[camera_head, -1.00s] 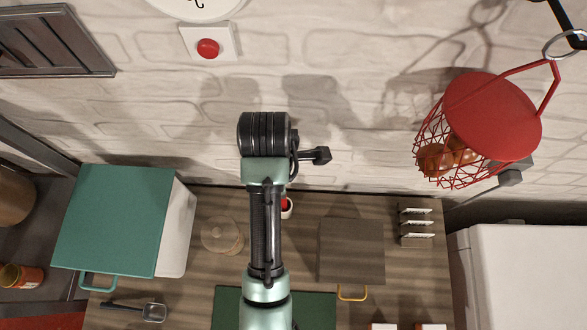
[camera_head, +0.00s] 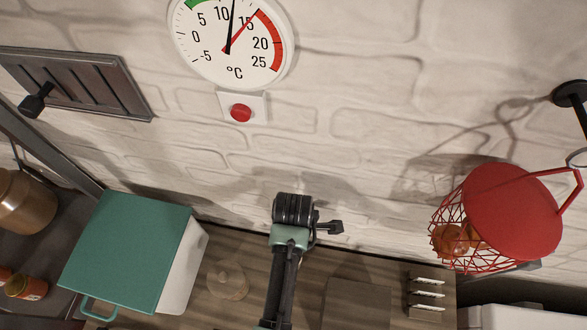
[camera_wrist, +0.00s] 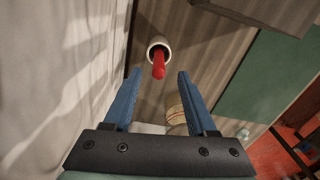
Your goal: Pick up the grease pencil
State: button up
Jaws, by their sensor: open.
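The red grease pencil (camera_wrist: 158,68) stands in a small white cup (camera_wrist: 158,43) in the upper middle of the wrist view, its red end pointing toward me. My gripper (camera_wrist: 158,75) is open, with one blue finger to each side and a gap between them. The pencil lies in line with that gap, near the fingertips; I cannot tell how far off it is in depth, and neither finger appears to touch it. In the head view the pencil and cup do not show, and my arm covers part of the counter.
The brick wall is close on the wrist view's left. In the head view, a green-lidded box (camera_head: 125,250) and round wooden lid (camera_head: 228,281) are left of my arm.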

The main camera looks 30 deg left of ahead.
jog(key=shift+w+f, duration=0.1)
jog(key=shift+f, duration=1.4)
grip_shut()
